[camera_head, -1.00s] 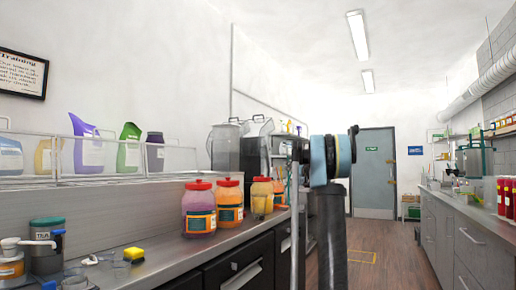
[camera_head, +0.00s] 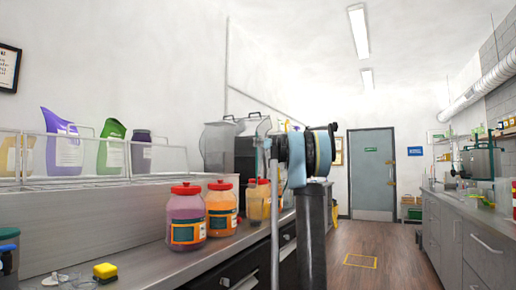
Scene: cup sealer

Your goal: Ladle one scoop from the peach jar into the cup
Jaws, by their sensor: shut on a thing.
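Three red-lidded jars stand on the left counter: a pinkish-purple jar (camera_head: 186,215), an orange jar (camera_head: 221,208) and a yellowish jar (camera_head: 251,184) partly hidden. Their labels are too small to read, so I cannot tell for sure which is peach. A translucent amber cup (camera_head: 257,208) stands before the yellowish jar. My gripper (camera_head: 273,150) is at the end of my blue and black arm, right of the jars in the picture. It is mostly hidden, shut on a slim grey rod (camera_head: 275,225) that hangs down; I cannot confirm it is the ladle.
A yellow sponge (camera_head: 105,272) lies at the counter's near left. Purple and green bottles (camera_head: 112,145) stand in a clear rack behind. Dark-based dispensers (camera_head: 247,150) stand farther back. The wooden floor (camera_head: 375,245) between the counters is clear, up to a grey door (camera_head: 371,175).

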